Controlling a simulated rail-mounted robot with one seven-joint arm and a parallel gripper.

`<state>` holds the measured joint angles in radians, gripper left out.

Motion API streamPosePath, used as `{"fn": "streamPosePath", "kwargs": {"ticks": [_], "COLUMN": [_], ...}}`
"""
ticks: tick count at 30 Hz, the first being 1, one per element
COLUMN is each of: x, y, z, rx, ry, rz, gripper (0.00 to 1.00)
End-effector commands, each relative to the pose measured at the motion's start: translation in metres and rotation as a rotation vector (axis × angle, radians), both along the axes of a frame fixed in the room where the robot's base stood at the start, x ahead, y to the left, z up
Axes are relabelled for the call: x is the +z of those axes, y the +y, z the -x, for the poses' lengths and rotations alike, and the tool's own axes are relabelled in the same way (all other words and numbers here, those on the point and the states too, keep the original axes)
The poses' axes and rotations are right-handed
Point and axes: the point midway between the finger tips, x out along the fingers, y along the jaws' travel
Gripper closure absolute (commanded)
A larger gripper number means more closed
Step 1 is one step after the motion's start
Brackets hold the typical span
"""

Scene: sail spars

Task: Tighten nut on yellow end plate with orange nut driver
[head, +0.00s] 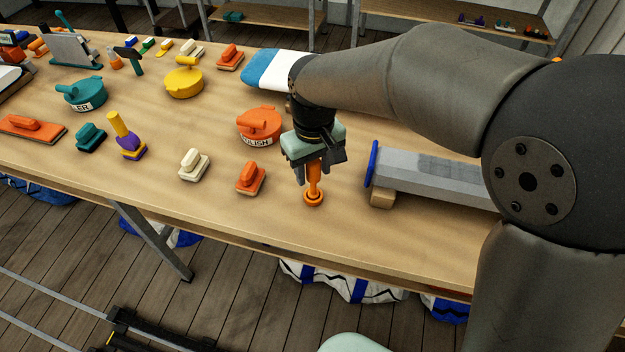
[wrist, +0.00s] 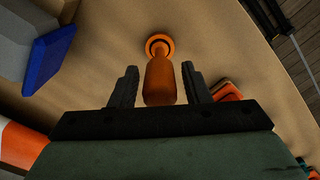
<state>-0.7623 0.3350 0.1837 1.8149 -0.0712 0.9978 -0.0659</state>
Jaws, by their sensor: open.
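The orange nut driver (head: 314,189) stands upright on the bench, its round foot on the wood. It also shows in the wrist view (wrist: 160,78). My gripper (head: 315,162) is above it, pointing down. In the wrist view my gripper's fingers (wrist: 157,84) are open, one on each side of the handle, with gaps between. A grey spar (head: 435,181) with a blue end plate (head: 371,164) lies to the right on a wooden block. My arm hides the spar's far end. I see no yellow end plate and no nut.
An orange sanding block (head: 250,179) and an orange round pot (head: 260,126) stand left of my gripper. A cream block (head: 194,165) is further left. Several tools and pots fill the bench's left part. Bare wood lies in front of the driver.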

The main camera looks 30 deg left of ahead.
Motion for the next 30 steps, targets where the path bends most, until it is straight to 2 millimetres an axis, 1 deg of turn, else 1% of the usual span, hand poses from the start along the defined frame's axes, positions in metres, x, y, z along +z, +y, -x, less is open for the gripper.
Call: {"fn": "streamPosePath", "kwargs": {"ticks": [3, 4, 5, 6, 7, 8, 14, 25, 27, 30], "x": [0.0, 0.0, 0.001, 0.001, 0.001, 0.001, 0.005, 0.047, 0.049, 0.049], "y": [0.0, 0.0, 0.0, 0.0, 0.0, 0.0, 0.0, 0.0, 0.0, 0.0], "z": [0.0, 0.0, 0.0, 0.0, 0.0, 0.0, 0.0, -0.001, -0.001, 0.0], "rx": [0.0, 0.0, 0.0, 0.0, 0.0, 0.0, 0.0, -0.001, -0.001, 0.0], "ry": [0.0, 0.0, 0.0, 0.0, 0.0, 0.0, -0.001, -0.001, -0.001, 0.0], "rz": [0.0, 0.0, 0.0, 0.0, 0.0, 0.0, -0.001, -0.001, -0.001, 0.0], "gripper": [0.57, 0.63, 0.71, 0.82, 0.91, 0.95, 0.95, 0.95, 0.95, 0.95]}}
